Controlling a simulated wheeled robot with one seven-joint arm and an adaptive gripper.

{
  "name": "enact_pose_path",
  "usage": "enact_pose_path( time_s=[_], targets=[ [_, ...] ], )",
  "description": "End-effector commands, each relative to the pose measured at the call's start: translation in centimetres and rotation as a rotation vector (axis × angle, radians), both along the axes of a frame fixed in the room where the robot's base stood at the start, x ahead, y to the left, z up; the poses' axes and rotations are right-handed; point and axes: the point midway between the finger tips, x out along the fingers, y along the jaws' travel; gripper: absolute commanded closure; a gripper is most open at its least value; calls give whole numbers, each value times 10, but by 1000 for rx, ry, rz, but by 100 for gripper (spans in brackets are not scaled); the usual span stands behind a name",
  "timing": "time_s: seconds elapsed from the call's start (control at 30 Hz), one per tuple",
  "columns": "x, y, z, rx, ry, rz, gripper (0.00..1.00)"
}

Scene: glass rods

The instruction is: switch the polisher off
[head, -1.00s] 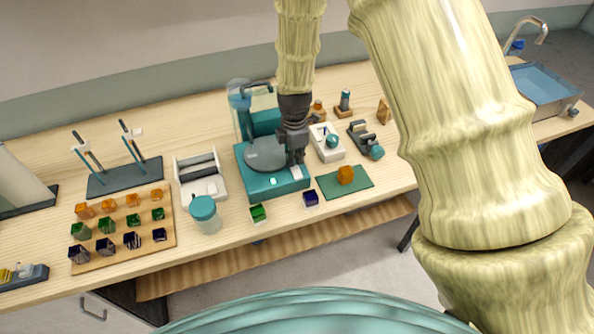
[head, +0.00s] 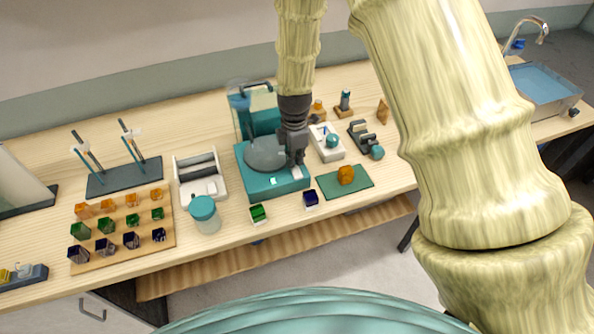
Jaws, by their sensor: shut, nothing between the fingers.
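The polisher (head: 258,186) is a teal machine on the wooden bench, with a round grey disc (head: 266,154) on top and a clear guard at its back left. A small pale indicator (head: 273,181) shows on its front top edge. A whitish switch plate (head: 297,174) is at its front right corner, partly covered by my gripper. My gripper (head: 297,162) is shut and empty, pointing down at that corner, just right of the disc. Its fingertips are at the plate; I cannot tell whether they touch it.
A white device (head: 327,152) and a dark clamp stand (head: 359,133) stand close to the right. A green mat (head: 358,187) bears an amber cube (head: 346,174).

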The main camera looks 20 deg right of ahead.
Motion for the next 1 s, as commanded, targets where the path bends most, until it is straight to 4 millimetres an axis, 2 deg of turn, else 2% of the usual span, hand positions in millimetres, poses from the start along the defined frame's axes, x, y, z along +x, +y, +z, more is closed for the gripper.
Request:
enact_pose_path(
  time_s=[1.0],
  targets=[
    [0, 0, -12, 0, 0, 0, 100]
  ],
)
